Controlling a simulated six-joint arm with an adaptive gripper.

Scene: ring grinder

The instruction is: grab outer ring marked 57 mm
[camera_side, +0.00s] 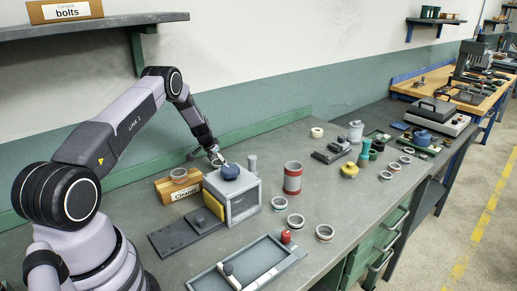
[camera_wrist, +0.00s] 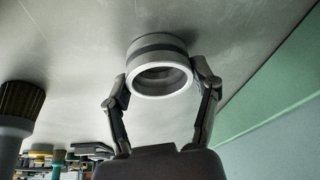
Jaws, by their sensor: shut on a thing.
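A grey metal ring (camera_wrist: 160,82) with a darker band and a bright rim is between the two fingers of my gripper (camera_wrist: 162,86) in the wrist view. My gripper is shut on it, one finger on each side. The ring appears to be on or close to the grey bench; I cannot tell if it touches. In the side view my gripper (camera_side: 217,158) is behind the grey box with the blue knob, and the held ring is hidden there. Several other metal rings lie on the bench, among them one at the front (camera_side: 324,233) and one beside it (camera_side: 296,222). No size marking is readable.
The grey box (camera_side: 243,200) with a blue knob (camera_side: 230,172) stands close to my gripper. A wooden box (camera_side: 172,193) holding a ring is to its left. A red-banded cylinder (camera_side: 292,178) and a grey post (camera_side: 252,164) are to its right. A tray (camera_side: 250,262) lies in front.

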